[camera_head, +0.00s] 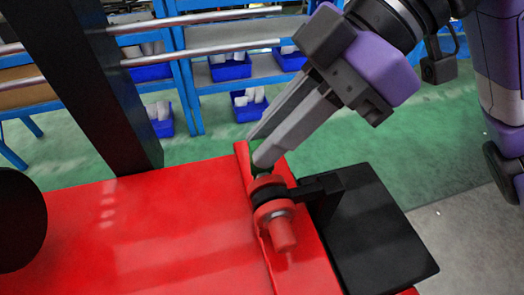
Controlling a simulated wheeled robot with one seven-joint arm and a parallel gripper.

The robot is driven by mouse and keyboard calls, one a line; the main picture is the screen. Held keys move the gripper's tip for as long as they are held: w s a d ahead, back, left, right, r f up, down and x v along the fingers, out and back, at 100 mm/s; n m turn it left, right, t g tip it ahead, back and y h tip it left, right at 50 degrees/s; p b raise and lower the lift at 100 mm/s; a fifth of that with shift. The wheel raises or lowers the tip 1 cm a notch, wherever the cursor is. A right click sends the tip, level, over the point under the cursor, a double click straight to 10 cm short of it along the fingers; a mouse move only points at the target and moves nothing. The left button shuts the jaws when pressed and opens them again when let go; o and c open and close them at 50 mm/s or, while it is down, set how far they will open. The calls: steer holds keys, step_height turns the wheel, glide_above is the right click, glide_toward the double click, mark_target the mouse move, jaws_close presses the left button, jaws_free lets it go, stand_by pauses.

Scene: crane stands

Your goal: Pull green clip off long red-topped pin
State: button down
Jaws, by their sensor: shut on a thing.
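A red-topped pin (283,234) with a thick round red end lies tilted in a bracket at the edge of the red surface. Dark and pale rings sit around it. My gripper (260,150) reaches down from the upper right, with its long grey fingers at the pin's far end. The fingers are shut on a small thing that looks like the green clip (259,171). Only a dark sliver of it shows below the fingertips, and the fingers hide the rest. I cannot tell whether the clip is still around the pin.
The red surface (150,225) carries a dark upright post (95,80) and a black disc (20,220) at left. A black block (375,240) with an arm stands right of the pin. Blue shelving with bins (230,68) stands behind, across a green floor.

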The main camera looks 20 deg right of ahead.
steer(key=shift+r, duration=0.1)
steer(key=shift+r+p, duration=2.6)
steer(key=shift+r, duration=0.15)
